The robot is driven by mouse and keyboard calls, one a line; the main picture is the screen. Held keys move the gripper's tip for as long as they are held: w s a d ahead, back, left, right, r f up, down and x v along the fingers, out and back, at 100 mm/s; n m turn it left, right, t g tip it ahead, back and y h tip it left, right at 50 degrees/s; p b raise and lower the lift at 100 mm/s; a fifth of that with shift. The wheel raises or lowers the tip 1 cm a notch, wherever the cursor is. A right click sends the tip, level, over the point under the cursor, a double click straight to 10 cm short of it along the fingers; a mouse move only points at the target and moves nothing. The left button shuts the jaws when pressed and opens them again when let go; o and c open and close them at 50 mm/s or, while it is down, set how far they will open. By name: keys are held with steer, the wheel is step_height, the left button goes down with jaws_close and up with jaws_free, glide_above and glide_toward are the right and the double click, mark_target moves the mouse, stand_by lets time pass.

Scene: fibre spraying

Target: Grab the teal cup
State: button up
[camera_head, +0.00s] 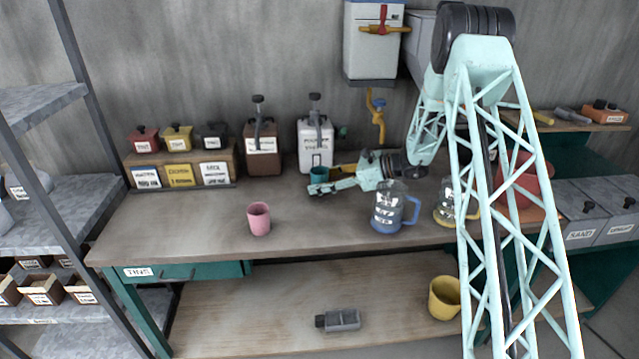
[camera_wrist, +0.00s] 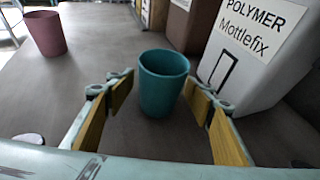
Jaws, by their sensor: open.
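The teal cup (camera_wrist: 162,88) stands upright on the workbench, in front of the white polymer container. In the wrist view it sits between the two open fingers of my gripper (camera_wrist: 158,108), with a gap on each side. In the head view the teal cup (camera_head: 320,176) is partly hidden behind my gripper (camera_head: 318,186), which reaches in from the right at low height above the bench. My gripper is open and holds nothing.
The white polymer container (camera_head: 316,148) stands close behind the cup, with a brown container (camera_head: 262,150) to its left. A pink cup (camera_head: 259,219) stands front left. A blue jug (camera_head: 388,208) stands at the right. The bench centre is clear.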

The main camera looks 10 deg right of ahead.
steer(key=shift+c, duration=0.5)
steer(key=c, duration=0.9)
steer(key=shift+s+d+r, duration=0.1)
steer(key=shift+d+r, duration=0.15)
steer(key=shift+r, duration=0.05)
steer(key=shift+s+d+r, duration=0.25)
steer(key=shift+d+r, duration=0.25)
steer(key=shift+r, duration=0.05)
steer(key=shift+a+r+p+v, duration=0.15)
steer(key=shift+p+v, duration=0.25)
steer(key=shift+v, duration=1.85)
steer(key=shift+r+p+v, duration=0.15)
steer(key=shift+p+v, duration=0.25)
steer(key=shift+v, duration=1.85)
steer(key=shift+a+r+p+v, duration=0.15)
steer(key=shift+p+v, duration=0.25)
steer(key=shift+v, duration=1.85)
steer(key=shift+d, duration=0.25)
